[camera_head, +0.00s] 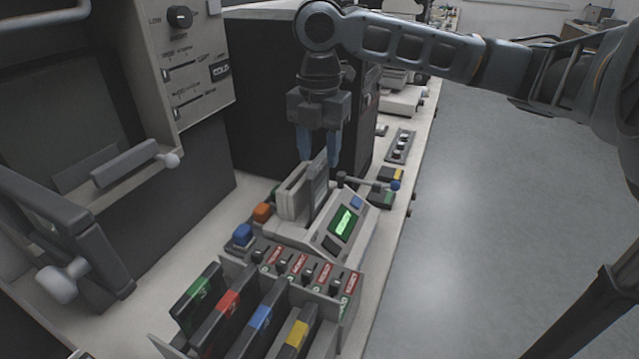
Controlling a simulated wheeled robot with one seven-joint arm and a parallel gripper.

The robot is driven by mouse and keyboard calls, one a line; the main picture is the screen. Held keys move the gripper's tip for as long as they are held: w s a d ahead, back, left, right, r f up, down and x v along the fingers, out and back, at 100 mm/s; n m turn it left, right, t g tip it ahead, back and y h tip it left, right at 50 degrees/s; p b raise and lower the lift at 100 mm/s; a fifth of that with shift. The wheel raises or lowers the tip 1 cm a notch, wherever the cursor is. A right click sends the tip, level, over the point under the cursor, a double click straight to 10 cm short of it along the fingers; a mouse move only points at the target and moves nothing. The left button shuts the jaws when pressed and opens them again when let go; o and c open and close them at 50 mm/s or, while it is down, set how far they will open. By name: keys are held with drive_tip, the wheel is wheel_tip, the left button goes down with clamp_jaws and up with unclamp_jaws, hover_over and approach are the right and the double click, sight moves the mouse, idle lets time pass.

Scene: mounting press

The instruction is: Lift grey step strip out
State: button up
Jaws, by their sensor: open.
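A thin grey strip (319,186), which looks like the grey step strip, stands upright in the slot of a light grey bench device (292,233) with a green display. My gripper (319,164) points down right above it. Its two blue fingers are apart, one on each side of the strip's upper end. From this view I cannot tell whether either finger touches the strip. The strip's lower end is hidden inside the device.
In front, a rack (343,302) holds several cartridges with green, red, blue and yellow labels. A large machine (100,120) stands left, and a dark cabinet (258,100) behind.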

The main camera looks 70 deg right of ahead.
drive_tip(key=shift+f, duration=0.35)
drive_tip(key=shift+c, duration=0.2)
clamp_jaws()
